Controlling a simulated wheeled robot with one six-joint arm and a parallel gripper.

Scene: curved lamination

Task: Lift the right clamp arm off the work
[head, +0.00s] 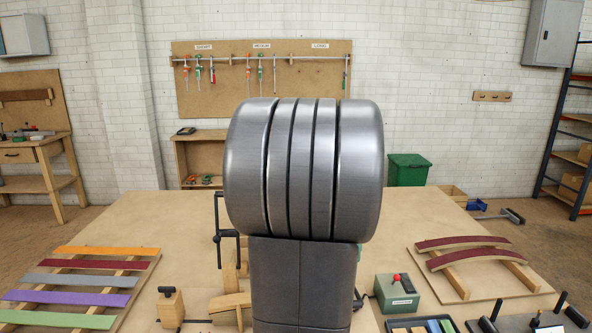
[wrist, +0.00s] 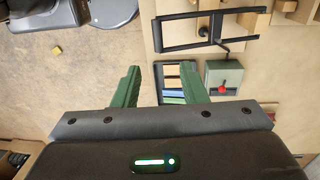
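My gripper (wrist: 160,80) shows in the wrist view, with two green fingers spread wide apart and nothing between them. A black clamp frame (wrist: 167,47) lies beyond the fingertips in the wrist view, above and to their right, near wooden blocks. It appears to be the right clamp arm, apart from my fingers. In the head view my own arm hides the middle of the bench, so most of the right clamp and the work are hidden. Another upright black clamp (head: 218,235) stands left of my arm, beside a wooden piece (head: 232,303).
A green box (head: 398,293) with a red-knobbed lever sits right of my arm. A tray of coloured strips (wrist: 173,84) lies near it. Coloured strips (head: 75,281) lie at left, and curved red laminations (head: 460,243) rest on a board at right.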

